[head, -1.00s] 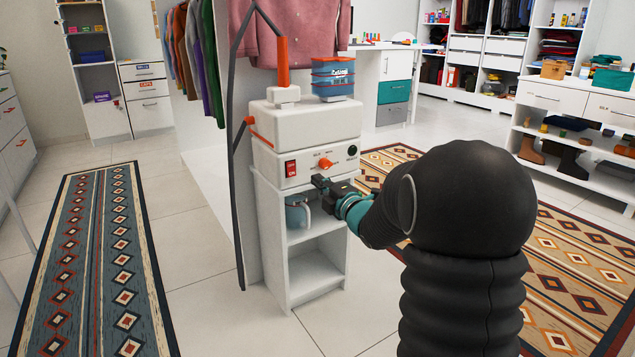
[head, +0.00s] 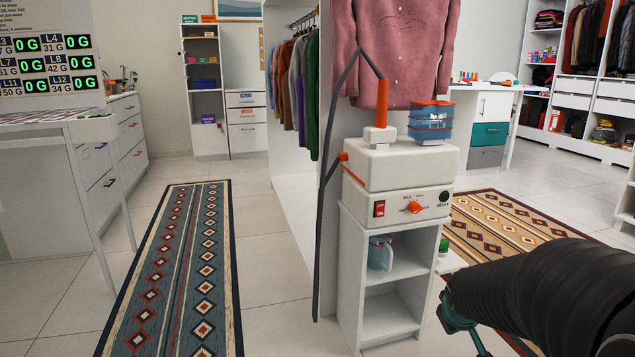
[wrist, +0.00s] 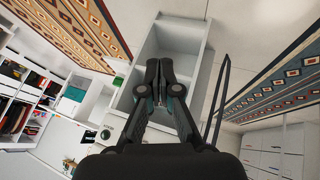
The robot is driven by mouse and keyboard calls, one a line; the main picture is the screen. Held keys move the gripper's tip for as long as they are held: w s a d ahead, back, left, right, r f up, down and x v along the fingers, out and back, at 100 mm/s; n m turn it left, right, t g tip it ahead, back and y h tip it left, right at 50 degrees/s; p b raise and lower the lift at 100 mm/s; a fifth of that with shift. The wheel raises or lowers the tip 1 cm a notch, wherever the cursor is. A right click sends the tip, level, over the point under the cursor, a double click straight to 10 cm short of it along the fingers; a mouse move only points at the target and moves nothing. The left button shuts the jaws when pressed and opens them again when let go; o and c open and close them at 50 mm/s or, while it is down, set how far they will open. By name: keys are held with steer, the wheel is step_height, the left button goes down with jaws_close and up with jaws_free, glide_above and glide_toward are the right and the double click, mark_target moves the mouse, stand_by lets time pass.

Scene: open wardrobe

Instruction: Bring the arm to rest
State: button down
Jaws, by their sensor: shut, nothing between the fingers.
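My gripper (wrist: 160,78) shows in the wrist view with its two dark fingers together and nothing between them. In the head view, my black arm comes in from the lower right. Its teal wrist part is to the right of the white stand's lower shelf, and the fingertips are hard to make out there. The steamer (head: 386,185) is a white box with a red switch (head: 379,208) and an orange knob (head: 415,207). It sits on the white open stand (head: 389,284), apart from my arm in the picture.
A blue jug (head: 380,253) stands on the stand's upper shelf. A pink shirt (head: 392,45) hangs behind. A patterned rug (head: 190,270) lies on clear floor at left; a white table (head: 75,135) stands further left.

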steer(key=s+a+r+m+y+p, duration=0.1)
steer(key=s+a+r+p, duration=0.1)
steer(key=s+a+r, duration=0.4)
steer(key=s+a+r+m+y+p, duration=0.1)
steer(key=s+a+r, duration=0.5)
steer(key=s, duration=1)
steer(key=shift+a+r+m+g+y+p, duration=0.3)
steer(key=shift+r+m+g+p, duration=0.15)
steer(key=shift+p, duration=0.2)
steer(key=shift+d, duration=0.1)
